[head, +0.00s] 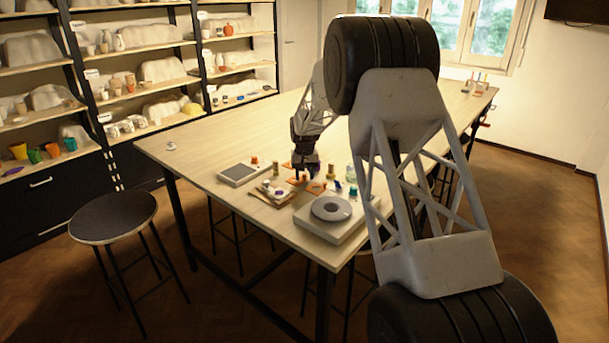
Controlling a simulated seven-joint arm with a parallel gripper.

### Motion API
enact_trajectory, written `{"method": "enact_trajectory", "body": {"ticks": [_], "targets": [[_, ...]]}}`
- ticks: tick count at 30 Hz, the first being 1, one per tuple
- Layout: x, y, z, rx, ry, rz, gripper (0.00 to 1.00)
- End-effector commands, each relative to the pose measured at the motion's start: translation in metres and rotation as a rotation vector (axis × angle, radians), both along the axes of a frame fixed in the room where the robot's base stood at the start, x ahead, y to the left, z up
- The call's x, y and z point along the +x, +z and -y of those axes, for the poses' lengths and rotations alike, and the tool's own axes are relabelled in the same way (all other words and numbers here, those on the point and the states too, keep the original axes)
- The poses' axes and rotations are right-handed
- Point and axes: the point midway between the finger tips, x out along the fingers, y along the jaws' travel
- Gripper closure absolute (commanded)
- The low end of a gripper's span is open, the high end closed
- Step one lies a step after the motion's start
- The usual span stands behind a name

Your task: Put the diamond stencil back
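My gripper (301,177) points down low over the work table (220,145), among small items near the table's front part. Flat orange pieces (316,187) lie right beside and below its fingertips. They may be stencils, but they are too small for me to tell which one is the diamond. My gripper's fingers are too small and dark to show whether they are open or shut, or whether they hold anything. My arm hides part of the table on the right.
A turntable with a grey disc (331,208) stands at the table's front edge. A dark-topped slab (238,173) lies to the left, and a board with small items (268,196) lies between. Small bottles (351,173) stand right of my gripper. The table's left part is mostly clear.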

Motion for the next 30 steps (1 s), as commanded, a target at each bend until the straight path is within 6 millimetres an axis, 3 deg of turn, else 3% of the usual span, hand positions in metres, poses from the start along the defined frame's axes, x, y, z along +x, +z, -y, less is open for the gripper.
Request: {"method": "enact_trajectory", "body": {"ticks": [8, 14, 30], "targets": [[0.0, 0.002, 0.0, 0.0, 0.0, 0.0, 0.57], [0.0, 0.014, 0.0, 0.0, 0.0, 0.002, 0.57], [0.0, 0.093, 0.0, 0.0, 0.0, 0.001, 0.57]]}}
